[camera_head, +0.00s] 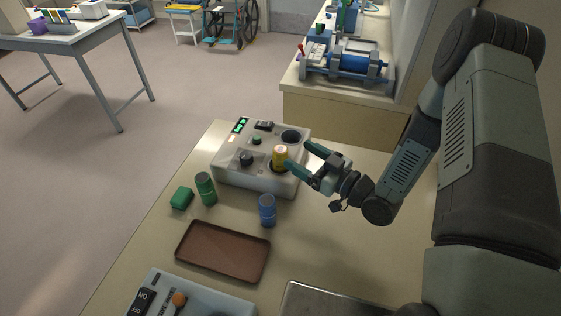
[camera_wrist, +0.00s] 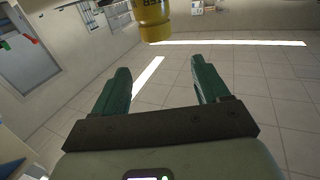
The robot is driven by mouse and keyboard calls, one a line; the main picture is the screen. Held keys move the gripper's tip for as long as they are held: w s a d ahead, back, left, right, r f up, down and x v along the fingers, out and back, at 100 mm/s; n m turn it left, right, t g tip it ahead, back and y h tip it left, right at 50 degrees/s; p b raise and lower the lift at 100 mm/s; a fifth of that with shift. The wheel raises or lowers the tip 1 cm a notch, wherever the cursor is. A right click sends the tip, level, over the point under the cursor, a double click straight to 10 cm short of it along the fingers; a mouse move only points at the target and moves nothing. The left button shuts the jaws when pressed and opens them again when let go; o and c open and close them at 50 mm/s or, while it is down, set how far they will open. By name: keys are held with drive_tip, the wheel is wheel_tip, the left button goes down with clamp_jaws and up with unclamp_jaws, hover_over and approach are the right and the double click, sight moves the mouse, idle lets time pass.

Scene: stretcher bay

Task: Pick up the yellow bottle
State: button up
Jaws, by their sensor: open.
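The yellow bottle (camera_head: 280,155) stands upright at the front right of a pale grey device (camera_head: 228,175), in or just above a dark round well. My gripper (camera_head: 297,154) is open and empty, just to the right of the bottle, its green fingers pointing left toward it. In the wrist view the bottle (camera_wrist: 153,20) is at the top, beyond the fingertips of my gripper (camera_wrist: 162,75) and left of centre between them. Its upper part is cut off there. Whether a finger touches it I cannot tell.
A green bottle (camera_head: 206,189), a green block (camera_head: 181,198) and a blue bottle (camera_head: 267,211) stand in front of the device. A brown tray (camera_head: 222,272) lies nearer. A switch box (camera_head: 209,302) and a metal tray (camera_head: 335,302) are at the front edge. Another round well (camera_head: 291,137) is behind the bottle.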

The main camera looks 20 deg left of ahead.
sight(281, 157)
wheel_tip(281, 157, down, 6)
drive_tip(key=shift+r+x, duration=0.15)
drive_tip(key=shift+x, duration=1.75)
drive_tip(key=shift+r+x, duration=0.2)
drive_tip(key=shift+x, duration=1.7)
